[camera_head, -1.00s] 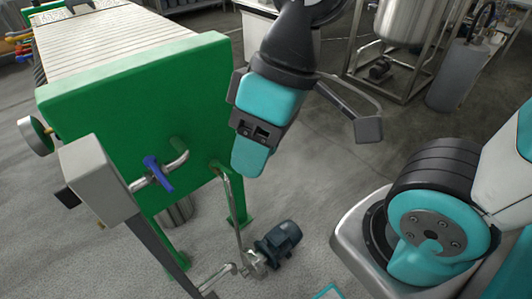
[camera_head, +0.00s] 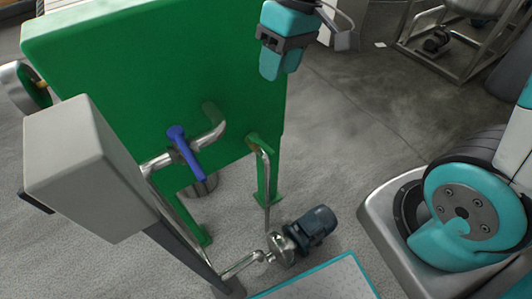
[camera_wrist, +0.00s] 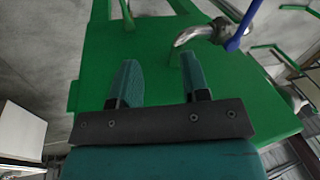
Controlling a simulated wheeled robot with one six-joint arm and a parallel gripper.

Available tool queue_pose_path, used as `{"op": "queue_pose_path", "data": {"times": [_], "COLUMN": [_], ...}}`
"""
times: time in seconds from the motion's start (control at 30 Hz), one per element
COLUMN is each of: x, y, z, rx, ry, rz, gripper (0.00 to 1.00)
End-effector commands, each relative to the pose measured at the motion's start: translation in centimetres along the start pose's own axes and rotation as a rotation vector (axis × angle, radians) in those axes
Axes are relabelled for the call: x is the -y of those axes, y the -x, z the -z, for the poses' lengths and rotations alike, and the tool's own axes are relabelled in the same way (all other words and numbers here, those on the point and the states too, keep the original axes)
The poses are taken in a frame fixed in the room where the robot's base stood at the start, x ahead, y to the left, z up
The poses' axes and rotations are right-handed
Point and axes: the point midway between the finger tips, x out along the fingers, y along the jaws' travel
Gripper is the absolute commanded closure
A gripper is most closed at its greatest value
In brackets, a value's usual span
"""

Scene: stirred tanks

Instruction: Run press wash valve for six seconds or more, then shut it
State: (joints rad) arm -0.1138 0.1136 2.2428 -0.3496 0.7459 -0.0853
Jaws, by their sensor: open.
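The blue valve lever (camera_head: 187,152) sits on a bent metal pipe (camera_head: 212,128) that comes out of the green press end plate (camera_head: 120,85). The lever lies crosswise to the pipe, slanting down to the right. My gripper (camera_head: 273,62) is up and right of the lever in the head view, clear of it. In the wrist view my gripper (camera_wrist: 160,78) has its two fingers apart with nothing between them. There the lever (camera_wrist: 241,28) shows at the upper right, beyond the fingers, on its pipe (camera_wrist: 190,35). No water flow is visible.
A grey box (camera_head: 85,165) on a post stands left of the lever, close to its pipe. A pump with a dark blue motor (camera_head: 312,226) sits on the floor below. A metal tank frame (camera_head: 455,50) is at the upper right. Open floor lies between.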

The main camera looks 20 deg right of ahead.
Motion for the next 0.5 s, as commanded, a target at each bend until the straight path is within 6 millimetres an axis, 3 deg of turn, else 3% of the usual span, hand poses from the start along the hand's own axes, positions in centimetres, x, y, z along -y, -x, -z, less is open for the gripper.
{"op": "queue_pose_path", "data": {"times": [0.03,0.13,0.3,0.5], "x": [-2.7,-6.2,-9.4,-9.9], "y": [-4.4,-8.1,-11.1,-13.3], "z": [1.3,3.2,4.5,4.5], "rx": [0.021,0.045,0.067,0.072], "ry": [-0.026,-0.063,-0.096,-0.101], "rz": [-0.009,-0.028,-0.044,-0.045], "gripper": [0.58,0.58,0.58,0.58]}}
